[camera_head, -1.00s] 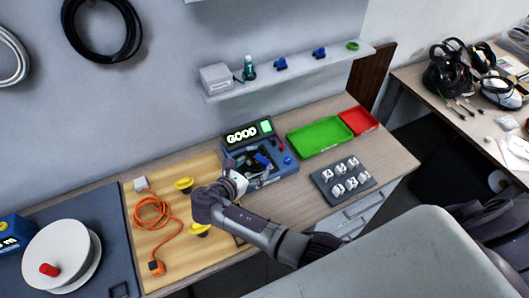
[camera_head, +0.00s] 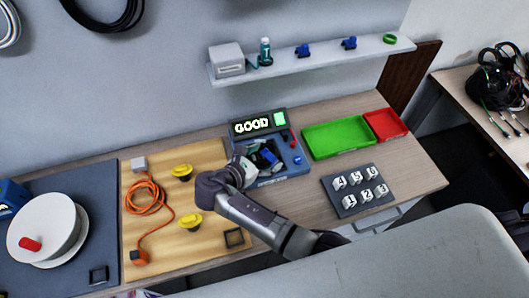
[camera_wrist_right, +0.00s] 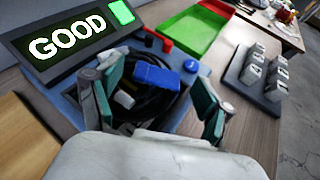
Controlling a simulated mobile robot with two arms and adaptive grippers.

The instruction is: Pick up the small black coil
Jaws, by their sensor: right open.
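The small black coil (camera_wrist_right: 152,106) lies in the blue test station (camera_wrist_right: 187,122), with a blue connector (camera_wrist_right: 155,77) on top of it. In the head view the coil is mostly hidden by my right gripper (camera_head: 258,160). The right wrist view shows the right gripper (camera_wrist_right: 160,85) open, with one green-padded finger on each side of the coil. The fingers are low over the station, and I cannot tell whether they touch the coil. My left gripper is not in view.
The station's display (camera_head: 258,124) reads GOOD. A green tray (camera_head: 338,137) and a red tray (camera_head: 385,124) stand to its right, with a dark block of numbered pieces (camera_head: 344,207) in front. An orange cable (camera_head: 146,198) and yellow knobs (camera_head: 182,171) are on the wooden board at left.

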